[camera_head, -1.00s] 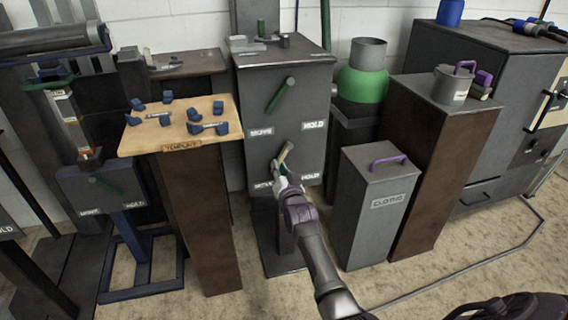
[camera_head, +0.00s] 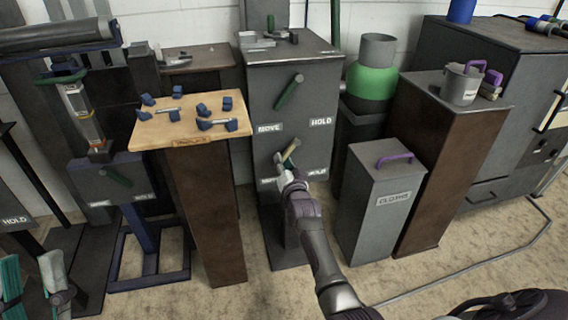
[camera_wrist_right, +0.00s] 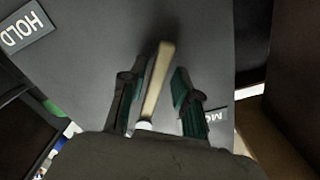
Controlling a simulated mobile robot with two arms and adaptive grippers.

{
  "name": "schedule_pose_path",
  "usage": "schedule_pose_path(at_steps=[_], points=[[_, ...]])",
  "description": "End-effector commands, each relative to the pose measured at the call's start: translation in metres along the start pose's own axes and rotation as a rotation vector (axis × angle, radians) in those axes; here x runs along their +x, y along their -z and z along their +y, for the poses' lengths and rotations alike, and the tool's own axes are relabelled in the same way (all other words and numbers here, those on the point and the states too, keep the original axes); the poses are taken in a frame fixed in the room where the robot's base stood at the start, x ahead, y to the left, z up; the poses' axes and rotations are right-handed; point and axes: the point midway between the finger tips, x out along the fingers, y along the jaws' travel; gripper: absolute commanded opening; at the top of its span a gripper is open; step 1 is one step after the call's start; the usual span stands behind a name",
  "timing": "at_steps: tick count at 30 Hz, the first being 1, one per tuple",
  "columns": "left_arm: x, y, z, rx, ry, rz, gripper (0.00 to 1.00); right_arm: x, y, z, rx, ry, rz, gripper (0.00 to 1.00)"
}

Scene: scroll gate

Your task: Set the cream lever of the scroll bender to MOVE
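The cream lever (camera_head: 291,149) is on the lower front of the grey scroll bender cabinet (camera_head: 290,100). It slants, its upper end to the right, above a partly hidden MOVE label (camera_head: 268,184) and HOLD label (camera_head: 317,172). My right gripper (camera_head: 284,170) is at the lever. In the right wrist view the lever (camera_wrist_right: 158,80) lies between the fingers of my right gripper (camera_wrist_right: 152,95), close to the left finger, with a gap to the right one; contact is unclear. My left gripper (camera_head: 32,275) is open and empty at the lower left.
A green lever (camera_head: 289,92) sits higher on the same cabinet. A wooden-topped stand (camera_head: 190,132) with blue pieces is to the left. A grey bin with a purple handle (camera_head: 380,205) stands close on the right.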

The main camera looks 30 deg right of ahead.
Motion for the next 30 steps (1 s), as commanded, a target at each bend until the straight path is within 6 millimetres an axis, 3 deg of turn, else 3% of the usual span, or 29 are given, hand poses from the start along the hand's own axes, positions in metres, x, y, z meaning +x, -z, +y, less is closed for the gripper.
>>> schedule_pose_path(at_steps=[10, 14, 24, 30], points=[[0.000, 0.000, 0.000, 0.000, 0.000, -0.001, 0.40, -0.001, -0.001, 0.001, -0.003, -0.001, -0.001, 0.42], [0.000, 0.000, 0.000, 0.000, 0.000, -0.001, 0.40, -0.012, -0.002, 0.001, -0.003, -0.001, -0.003, 0.42], [0.000, 0.000, 0.000, 0.000, 0.000, 0.000, 0.40, -0.080, -0.002, 0.001, -0.002, -0.001, -0.003, 0.42], [0.000, 0.000, 0.000, 0.000, 0.000, 0.000, 0.40, -0.110, -0.001, 0.001, -0.002, -0.001, -0.001, 0.42]])
